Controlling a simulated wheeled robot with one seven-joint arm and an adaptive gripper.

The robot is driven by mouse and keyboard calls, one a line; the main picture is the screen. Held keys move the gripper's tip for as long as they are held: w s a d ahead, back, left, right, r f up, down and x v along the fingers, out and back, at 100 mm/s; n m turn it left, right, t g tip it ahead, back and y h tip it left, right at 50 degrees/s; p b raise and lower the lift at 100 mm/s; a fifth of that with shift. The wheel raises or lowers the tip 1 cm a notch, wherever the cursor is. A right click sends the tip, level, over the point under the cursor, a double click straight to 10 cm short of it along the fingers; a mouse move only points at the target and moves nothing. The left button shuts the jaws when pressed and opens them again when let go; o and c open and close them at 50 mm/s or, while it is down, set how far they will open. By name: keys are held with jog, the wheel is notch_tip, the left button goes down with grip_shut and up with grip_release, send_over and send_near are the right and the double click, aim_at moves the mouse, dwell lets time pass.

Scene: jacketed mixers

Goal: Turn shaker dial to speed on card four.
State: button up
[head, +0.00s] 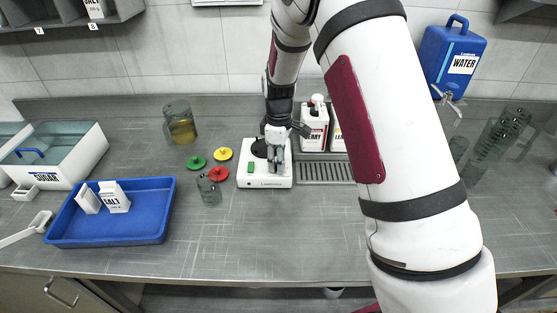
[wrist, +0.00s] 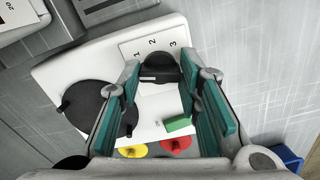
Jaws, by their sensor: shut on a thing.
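The white shaker (head: 256,183) stands on the steel counter in the head view. It has a dark round platform (wrist: 92,108), a green rocker switch (wrist: 178,123) and a dark dial (wrist: 161,68) beside a white scale marked 1, 2, 3. My gripper (wrist: 160,73) reaches down over the shaker, with its teal-padded fingers shut on the dial from both sides. In the head view my gripper (head: 276,160) hides the dial. The dial's setting is hard to read. No readable card four is in view; a white panel at the top wall edge is cut off.
Green (head: 196,162), yellow (head: 223,154) and red (head: 218,174) lids and a clear beaker (head: 208,190) are left of the shaker. Behind and right stand bottles (head: 314,130) and a drain grate (head: 326,172). A blue tray (head: 150,228) holds salt boxes at left. The front counter is clear.

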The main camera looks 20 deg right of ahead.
jog(key=m, duration=0.5)
jog(key=shift+m, duration=0.3)
jog(key=m, duration=0.6)
jog(key=shift+b, duration=0.4)
jog(key=m, duration=0.6)
jog(key=shift+m, duration=0.3)
jog(key=m, duration=0.5)
jog(key=shift+p, duration=0.35)
jog(key=shift+m, duration=0.3)
jog(key=o, duration=1.1)
jog(key=shift+o, duration=0.2)
jog(key=shift+r, duration=0.1)
